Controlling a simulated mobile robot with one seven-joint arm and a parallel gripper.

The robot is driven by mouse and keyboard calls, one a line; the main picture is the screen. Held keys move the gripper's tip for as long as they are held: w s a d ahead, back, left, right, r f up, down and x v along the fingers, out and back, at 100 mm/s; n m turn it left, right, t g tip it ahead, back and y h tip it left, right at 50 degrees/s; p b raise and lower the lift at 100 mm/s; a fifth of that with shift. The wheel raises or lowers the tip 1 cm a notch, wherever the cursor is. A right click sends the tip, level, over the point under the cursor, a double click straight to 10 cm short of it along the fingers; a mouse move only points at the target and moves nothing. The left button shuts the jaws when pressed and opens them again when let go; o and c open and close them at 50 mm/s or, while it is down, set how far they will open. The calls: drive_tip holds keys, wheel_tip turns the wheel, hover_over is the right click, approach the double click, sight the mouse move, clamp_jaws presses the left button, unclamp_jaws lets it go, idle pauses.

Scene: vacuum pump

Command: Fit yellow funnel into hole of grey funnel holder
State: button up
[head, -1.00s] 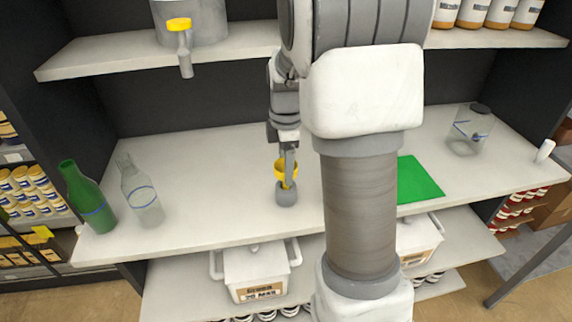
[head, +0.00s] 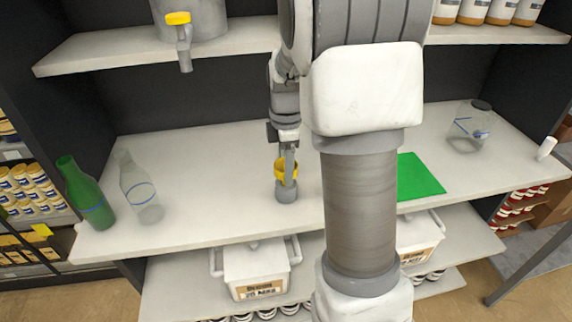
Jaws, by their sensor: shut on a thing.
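The yellow funnel (head: 281,169) is in the head view near the middle of the white shelf, upright at the top of the grey funnel holder (head: 286,191). My gripper (head: 289,174) points down from above and is shut on the funnel, one finger passing in front of it. The holder stands on the shelf right under the funnel. The finger hides part of the funnel and its lower end. I cannot tell how deep the spout sits in the hole.
A green bottle (head: 84,196) and a clear bottle (head: 140,190) stand at the left. A green mat (head: 418,176) and a clear jar (head: 468,128) are at the right. A yellow-capped tap (head: 181,40) hangs over the upper shelf edge.

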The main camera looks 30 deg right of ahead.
drive_tip(key=shift+f+b, duration=0.65)
drive_tip(key=shift+f, duration=0.25)
drive_tip(key=o, duration=1.4)
drive_tip(key=shift+c, duration=0.2)
wheel_tip(320, 180, up, 18)
drive_tip(key=p, duration=0.2)
drive_tip(key=shift+f, duration=0.25)
drive_tip(key=s+a+f+m+t, duration=0.1)
drive_tip(key=s+a+m+t, duration=0.1)
drive_tip(key=s+a+m, duration=0.4)
drive_tip(key=s+a+f+m+t, duration=0.1)
drive_tip(key=s+a+m+t, duration=0.2)
drive_tip(key=s, duration=0.9)
drive_tip(key=a+m, duration=0.3)
drive_tip(key=m, duration=0.2)
drive_tip(key=shift+s+a+m+t, duration=0.25)
drive_tip(key=shift+s+m+t, duration=0.05)
drive_tip(key=shift+m, duration=0.1)
